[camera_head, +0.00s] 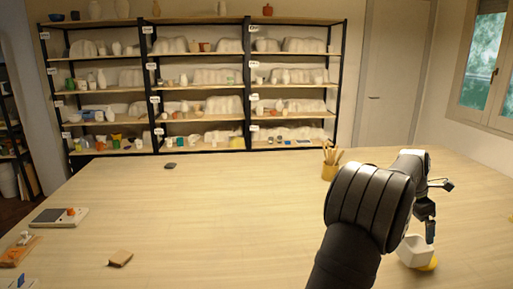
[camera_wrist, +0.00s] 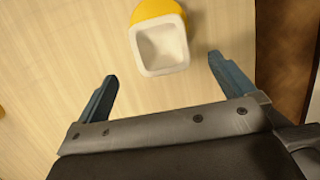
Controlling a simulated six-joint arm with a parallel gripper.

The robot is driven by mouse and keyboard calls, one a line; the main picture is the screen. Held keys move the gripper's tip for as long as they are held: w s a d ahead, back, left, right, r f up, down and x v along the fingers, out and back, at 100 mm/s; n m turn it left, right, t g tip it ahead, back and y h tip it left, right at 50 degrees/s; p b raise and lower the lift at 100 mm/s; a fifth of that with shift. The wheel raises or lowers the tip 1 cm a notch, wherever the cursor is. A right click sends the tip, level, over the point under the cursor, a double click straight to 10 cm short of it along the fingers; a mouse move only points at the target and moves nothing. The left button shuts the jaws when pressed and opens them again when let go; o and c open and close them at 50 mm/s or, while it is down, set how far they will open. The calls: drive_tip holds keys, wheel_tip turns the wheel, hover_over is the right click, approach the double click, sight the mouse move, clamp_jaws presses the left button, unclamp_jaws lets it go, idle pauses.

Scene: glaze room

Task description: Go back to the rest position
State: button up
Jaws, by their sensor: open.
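My gripper (camera_head: 430,222) is at the right of the table in the head view, close to a white square-mouthed cup (camera_head: 412,250). In the wrist view my gripper (camera_wrist: 163,85) is open, with its two blue fingers spread and nothing between them. The white cup (camera_wrist: 163,47) lies beyond the fingertips there, its hollow mouth facing the camera. A yellow thing (camera_wrist: 157,9) shows just behind the cup; it also shows under the cup's right side in the head view (camera_head: 429,265). Whether the cup rests in it or against it, I cannot tell.
A yellow pot with wooden tools (camera_head: 329,166) stands near the table's back right. The table's middle (camera_head: 220,210) is clear. Pottery shelves (camera_head: 200,88) stand behind.

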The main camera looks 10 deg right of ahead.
sight(421, 242)
drive_tip(key=x, duration=1.1)
wheel_tip(421, 242, up, 5)
drive_tip(key=shift+s+f, duration=0.1)
drive_tip(key=shift+s, duration=0.05)
drive_tip(key=s+d+r, duration=0.2)
drive_tip(key=s+r, duration=0.5)
drive_tip(key=s, duration=0.5)
drive_tip(key=w+a+f+n, duration=0.1)
drive_tip(key=w+a+f, duration=0.1)
drive_tip(key=a, duration=0.7)
drive_tip(key=w+a+f+n, duration=0.1)
drive_tip(key=w+a+n, duration=0.1)
drive_tip(key=a, duration=0.8)
drive_tip(key=shift+t, duration=0.4)
drive_tip(key=w+a+f, duration=0.1)
drive_tip(key=w+f, duration=0.1)
drive_tip(key=w, duration=0.1)
drive_tip(key=w+a+f, duration=0.1)
drive_tip(key=w+f, duration=0.2)
drive_tip(key=w, duration=0.1)
drive_tip(key=w+a+f, duration=0.2)
drive_tip(key=w, duration=0.1)
drive_tip(key=shift+w+f, duration=0.25)
